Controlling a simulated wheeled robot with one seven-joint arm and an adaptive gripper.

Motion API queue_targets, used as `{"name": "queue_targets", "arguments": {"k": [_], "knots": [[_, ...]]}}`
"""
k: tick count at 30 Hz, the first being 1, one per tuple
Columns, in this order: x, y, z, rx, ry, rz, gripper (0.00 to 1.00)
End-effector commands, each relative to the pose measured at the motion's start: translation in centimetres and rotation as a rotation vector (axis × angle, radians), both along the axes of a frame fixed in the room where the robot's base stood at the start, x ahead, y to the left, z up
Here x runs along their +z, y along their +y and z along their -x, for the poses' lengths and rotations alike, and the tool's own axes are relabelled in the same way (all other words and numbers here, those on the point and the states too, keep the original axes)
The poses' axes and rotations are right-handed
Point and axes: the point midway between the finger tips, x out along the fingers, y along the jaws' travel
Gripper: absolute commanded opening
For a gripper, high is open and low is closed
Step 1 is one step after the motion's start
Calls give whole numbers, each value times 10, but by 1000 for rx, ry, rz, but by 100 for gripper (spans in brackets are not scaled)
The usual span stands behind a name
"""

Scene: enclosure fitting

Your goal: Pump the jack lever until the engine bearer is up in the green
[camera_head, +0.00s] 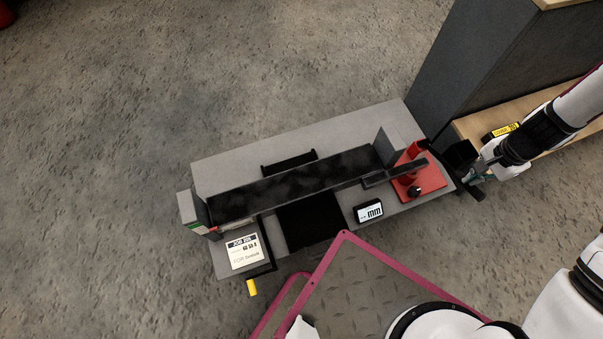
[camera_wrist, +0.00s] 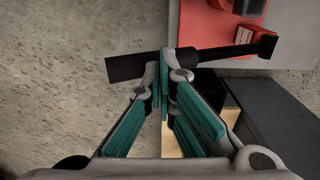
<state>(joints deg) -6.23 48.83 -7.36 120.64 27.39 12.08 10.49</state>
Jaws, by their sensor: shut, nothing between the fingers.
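The engine bearer (camera_head: 290,185) is a long dark beam lying across a grey bench. At its left end stands a grey post with a small scale (camera_head: 197,225) showing green and red; the bearer's exact level on it is too small to read. The red jack (camera_head: 425,185) stands at the bench's right end. Its black lever (camera_wrist: 215,55) crosses the wrist view, with a wider dark end at left. My gripper (camera_wrist: 164,80) is shut and empty, its teal fingertips at the lever, overlapping it in view; contact cannot be told. In the head view my gripper (camera_head: 474,172) is right of the jack.
A small display reading "mm" (camera_head: 369,211) and a job card (camera_head: 242,251) sit at the bench's front. A yellow handle (camera_head: 252,287) sticks out at front left. A dark cabinet with wooden shelf (camera_head: 480,126) stands close behind my gripper. Open floor lies left.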

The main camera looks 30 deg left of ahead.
Motion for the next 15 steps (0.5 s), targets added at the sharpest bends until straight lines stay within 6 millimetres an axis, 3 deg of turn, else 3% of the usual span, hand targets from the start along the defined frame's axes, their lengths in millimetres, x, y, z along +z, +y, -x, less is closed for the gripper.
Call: {"name": "queue_targets", "arguments": {"k": [15], "knots": [[-35,0,0,-1,1,0,0]]}}
